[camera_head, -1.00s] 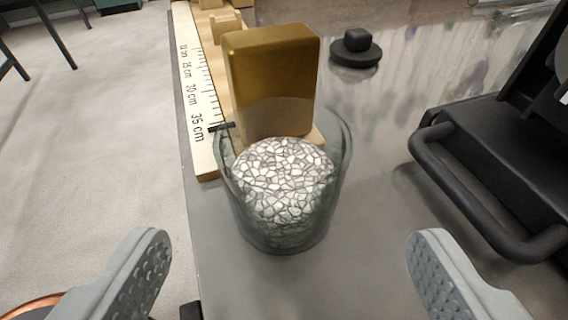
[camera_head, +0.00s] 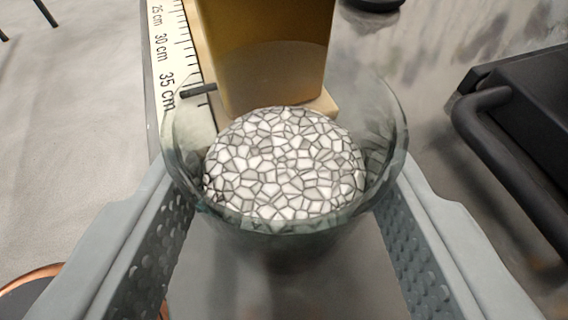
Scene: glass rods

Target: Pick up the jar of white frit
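The jar of white frit (camera_head: 285,170) is a clear glass jar holding white, cracked-looking pieces with grey lines between them. It stands upright in the middle of the view. My gripper (camera_head: 285,225) has its two grey, dimpled fingers on either side of the jar, one left and one right. The fingers are spread wide about the jar's width. The left finger appears close to the glass, and so does the right; I cannot tell whether either touches it.
A gold-brown block (camera_head: 265,50) stands right behind the jar on a wooden piece. A black handled object (camera_head: 520,140) is at the right. A copper-rimmed round thing (camera_head: 30,280) is at lower left.

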